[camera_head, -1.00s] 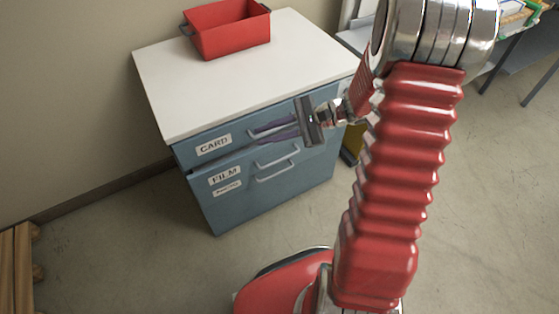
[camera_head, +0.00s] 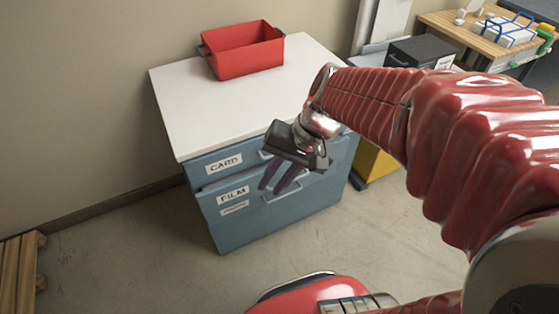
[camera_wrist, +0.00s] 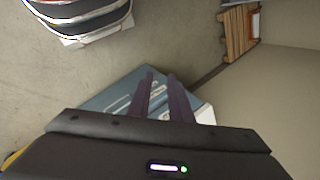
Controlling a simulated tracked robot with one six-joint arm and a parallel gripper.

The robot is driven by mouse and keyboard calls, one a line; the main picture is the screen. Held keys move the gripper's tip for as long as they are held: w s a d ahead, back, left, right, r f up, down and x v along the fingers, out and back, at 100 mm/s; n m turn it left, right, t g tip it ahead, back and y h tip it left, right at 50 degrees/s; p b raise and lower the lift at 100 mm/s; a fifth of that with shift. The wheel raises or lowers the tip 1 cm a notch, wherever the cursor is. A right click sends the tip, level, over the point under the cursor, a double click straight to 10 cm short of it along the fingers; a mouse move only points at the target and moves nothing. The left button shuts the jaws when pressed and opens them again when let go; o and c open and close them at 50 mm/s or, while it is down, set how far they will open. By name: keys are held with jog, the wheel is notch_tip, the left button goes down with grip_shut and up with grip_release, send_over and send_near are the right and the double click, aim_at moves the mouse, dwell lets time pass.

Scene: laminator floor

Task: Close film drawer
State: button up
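The blue cabinet (camera_head: 255,225) has a white top and drawers labelled CARD and FILM. The film drawer (camera_head: 212,203) front stands slightly proud, with a narrow dark gap along its upper left edge. A pale handle (camera_head: 291,190) shows beside the fingers. My gripper (camera_head: 272,188) hangs in front of the film drawer, its two dark purple fingers pointing down, and covers part of the drawer fronts. In the wrist view the fingers (camera_wrist: 161,76) are a little apart with nothing visible between them, over the blue cabinet (camera_wrist: 118,98). I cannot tell whether they touch the drawer.
A red bin (camera_head: 243,52) stands on the cabinet top. A yellow object (camera_head: 375,164) is right of the cabinet. A black box (camera_head: 420,52) and a wooden desk (camera_head: 452,25) stand at the back right. A wooden pallet (camera_head: 18,270) is at left.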

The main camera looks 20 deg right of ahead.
jog(key=s+d+r+n+t+h, duration=0.3)
jog(key=s+r+n+t+h, duration=0.1)
jog(key=s+r+n, duration=0.1)
jog(key=shift+r+h, duration=0.4)
jog(key=shift+r, duration=0.5)
